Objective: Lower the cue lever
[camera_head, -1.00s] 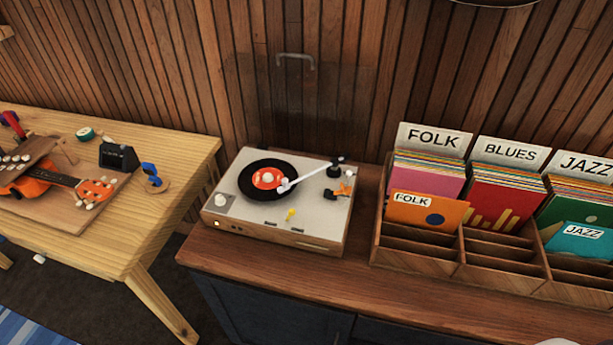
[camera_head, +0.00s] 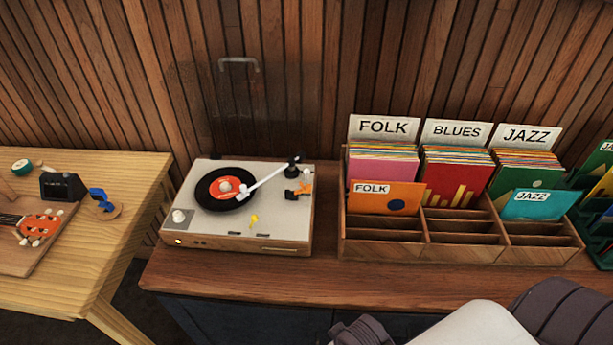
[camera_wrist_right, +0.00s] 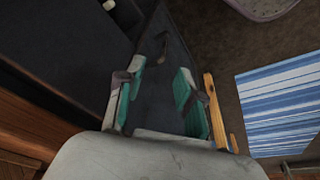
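The turntable (camera_head: 252,232) stands on the wooden cabinet with its clear lid raised. A black record with an orange label (camera_head: 221,190) lies on the platter, and the white tonearm (camera_head: 265,180) reaches over it. A small orange lever (camera_head: 305,186) with a black part sits beside the tonearm base, and a small yellow piece (camera_head: 254,220) is near the front edge; I cannot tell for certain which is the cue lever. My right gripper (camera_wrist_right: 158,70) is open and empty, its teal-padded fingers apart above the dark floor area. My left gripper is not in view.
A wooden record rack (camera_head: 382,248) with FOLK, BLUES and JAZZ dividers stands right of the turntable. A light wooden table (camera_head: 120,235) is at left. The cabinet top (camera_head: 240,280) is clear in front. A blue-striped rug (camera_wrist_right: 280,105) shows in the wrist view.

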